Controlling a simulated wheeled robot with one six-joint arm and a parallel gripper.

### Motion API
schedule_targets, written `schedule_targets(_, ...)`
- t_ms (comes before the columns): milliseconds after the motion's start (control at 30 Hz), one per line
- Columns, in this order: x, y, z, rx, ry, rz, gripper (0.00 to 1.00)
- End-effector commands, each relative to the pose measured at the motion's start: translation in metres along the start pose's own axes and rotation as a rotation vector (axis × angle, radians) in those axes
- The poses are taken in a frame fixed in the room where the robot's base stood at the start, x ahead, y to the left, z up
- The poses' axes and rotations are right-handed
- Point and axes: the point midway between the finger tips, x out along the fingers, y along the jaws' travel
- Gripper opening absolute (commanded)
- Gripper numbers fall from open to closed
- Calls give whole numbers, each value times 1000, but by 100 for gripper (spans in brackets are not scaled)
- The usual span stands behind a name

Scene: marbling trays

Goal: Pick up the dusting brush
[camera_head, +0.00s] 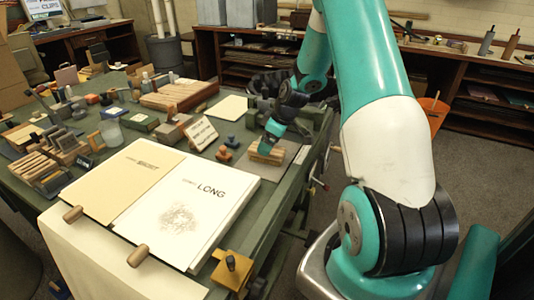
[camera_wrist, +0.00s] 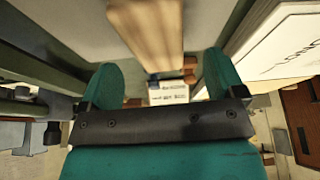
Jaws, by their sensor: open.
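A light-brown wooden piece with lengthwise grooves (camera_head: 266,154) lies on a grey board (camera_head: 275,169) near the table's right edge. I cannot tell for sure whether it is the dusting brush; no bristles show. In the wrist view the wooden piece (camera_wrist: 148,32) runs from the top edge down toward the space between my fingers. My gripper (camera_head: 270,140) is just above it, pointing down. In the wrist view its two teal fingers (camera_wrist: 164,78) are apart, with nothing visibly clamped between them. The far end of the wooden piece is cut off by the picture.
A lettered card (camera_head: 201,133) and small orange-brown pieces (camera_head: 224,154) stand left of my gripper. Large printed sheets (camera_head: 187,207) lie at the front of the green table. Wooden racks and boxes crowd its left side. The floor right of the table holds an orange bucket (camera_head: 434,114).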

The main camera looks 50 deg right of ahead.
Motion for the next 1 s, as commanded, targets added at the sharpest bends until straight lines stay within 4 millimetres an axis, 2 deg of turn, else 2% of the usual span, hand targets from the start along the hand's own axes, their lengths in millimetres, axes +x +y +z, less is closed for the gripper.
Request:
schedule_targets(400,50,2,-2,0,0,-1,88)
schedule_targets(967,55,2,-1,0,0,0,88)
schedule_targets(1000,54,2,-1,0,1,0,81)
